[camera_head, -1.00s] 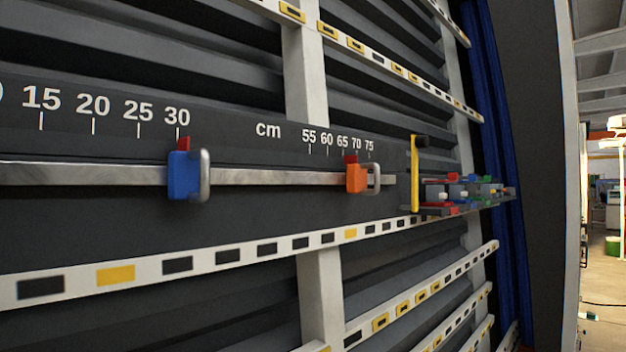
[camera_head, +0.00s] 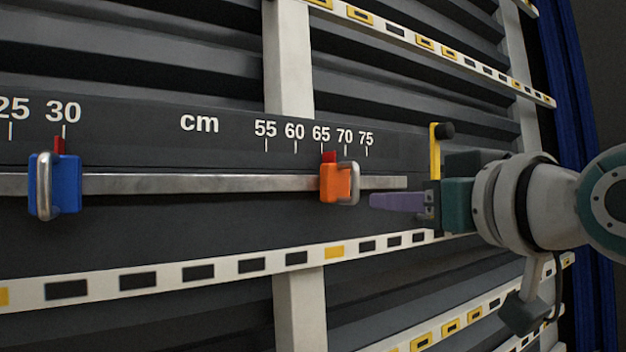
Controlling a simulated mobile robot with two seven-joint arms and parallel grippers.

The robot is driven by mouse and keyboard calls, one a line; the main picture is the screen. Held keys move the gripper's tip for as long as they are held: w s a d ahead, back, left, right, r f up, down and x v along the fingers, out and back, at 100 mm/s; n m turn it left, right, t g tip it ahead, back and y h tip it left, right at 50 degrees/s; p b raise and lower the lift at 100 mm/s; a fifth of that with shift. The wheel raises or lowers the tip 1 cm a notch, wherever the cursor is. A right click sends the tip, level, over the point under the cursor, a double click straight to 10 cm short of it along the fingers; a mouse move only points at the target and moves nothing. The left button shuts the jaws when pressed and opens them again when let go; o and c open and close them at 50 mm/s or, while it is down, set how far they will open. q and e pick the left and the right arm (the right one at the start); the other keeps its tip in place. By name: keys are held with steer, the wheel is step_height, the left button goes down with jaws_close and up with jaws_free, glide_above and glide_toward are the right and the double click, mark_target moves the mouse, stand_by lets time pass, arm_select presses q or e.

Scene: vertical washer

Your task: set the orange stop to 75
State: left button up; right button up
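The orange stop (camera_head: 333,183) sits on the metal rail (camera_head: 200,183), with its red pointer (camera_head: 329,157) between the 65 and 70 marks, a little nearer 65. A grey metal handle (camera_head: 351,183) sticks out at its right side. The 75 mark (camera_head: 367,150) is to the right of the stop, on the dark scale plate. My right gripper (camera_head: 375,201) comes in from the right, with its purple fingers just right of the handle and slightly lower, apparently not touching it. The fingers overlap in this view, so their opening is hidden. My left gripper is not in view.
A blue stop (camera_head: 62,185) with a metal handle sits on the rail near 30. A yellow upright bar with a black knob (camera_head: 436,150) stands past the rail's right end, close to my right gripper. White slotted strips (camera_head: 220,273) run above and below.

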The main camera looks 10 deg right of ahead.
mark_target(358, 184)
steer(key=shift+t, duration=0.3)
steer(key=w+p, duration=0.1)
steer(key=w, duration=0.2)
steer(key=w+r+p, duration=0.1)
steer(key=w+p, duration=0.1)
steer(key=w, duration=0.1)
steer(key=w+a+r+p, duration=0.1)
steer(key=w+p, duration=0.1)
steer(key=w, duration=0.1)
steer(key=shift+a, duration=0.1)
steer(key=shift+w+f+p, duration=0.2)
steer(key=shift+w+p, duration=0.15)
steer(key=shift+w, duration=0.4)
steer(key=shift+c, duration=0.3)
jaws_close()
